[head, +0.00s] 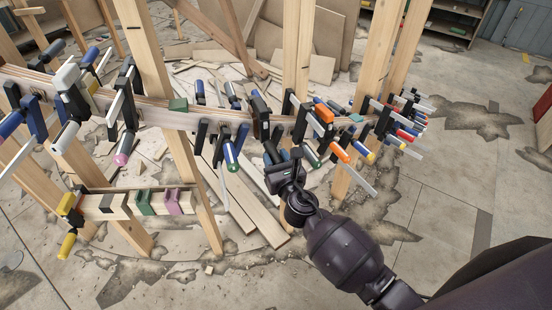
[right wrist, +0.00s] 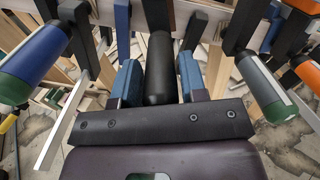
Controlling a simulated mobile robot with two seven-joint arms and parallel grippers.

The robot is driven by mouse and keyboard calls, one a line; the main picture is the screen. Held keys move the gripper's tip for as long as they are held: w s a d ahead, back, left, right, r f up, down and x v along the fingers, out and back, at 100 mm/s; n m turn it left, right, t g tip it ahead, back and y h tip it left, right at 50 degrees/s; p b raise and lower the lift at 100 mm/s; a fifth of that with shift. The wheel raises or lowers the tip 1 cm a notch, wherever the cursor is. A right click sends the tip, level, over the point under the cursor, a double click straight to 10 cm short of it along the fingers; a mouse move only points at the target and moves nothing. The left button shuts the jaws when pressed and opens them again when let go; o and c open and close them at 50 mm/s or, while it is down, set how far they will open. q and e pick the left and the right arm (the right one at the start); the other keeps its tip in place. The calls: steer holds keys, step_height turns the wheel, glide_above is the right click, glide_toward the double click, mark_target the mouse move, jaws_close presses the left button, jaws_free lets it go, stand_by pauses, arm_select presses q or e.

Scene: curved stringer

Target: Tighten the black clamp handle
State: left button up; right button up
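The black clamp handle (right wrist: 158,68) points toward my palm in the right wrist view, below a dark clamp body on the wooden stringer (head: 215,121). My right gripper (right wrist: 159,72) has its two blue-padded fingers on either side of this handle. Narrow gaps seem to show between the pads and the handle, so the fingers look open around it. In the head view my right gripper (head: 284,168) is just below the middle of the stringer and hides most of the handle. My left gripper is not in view.
A blue-and-green clamp handle (right wrist: 32,62) and a grey one (right wrist: 265,88) hang close on both sides. An orange-handled clamp (head: 324,113) and several others crowd the stringer to the right. Wooden posts (head: 297,60) stand behind. The floor at front right is open.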

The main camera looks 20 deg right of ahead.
steer(key=c, duration=0.5)
steer(key=shift+c, duration=0.2)
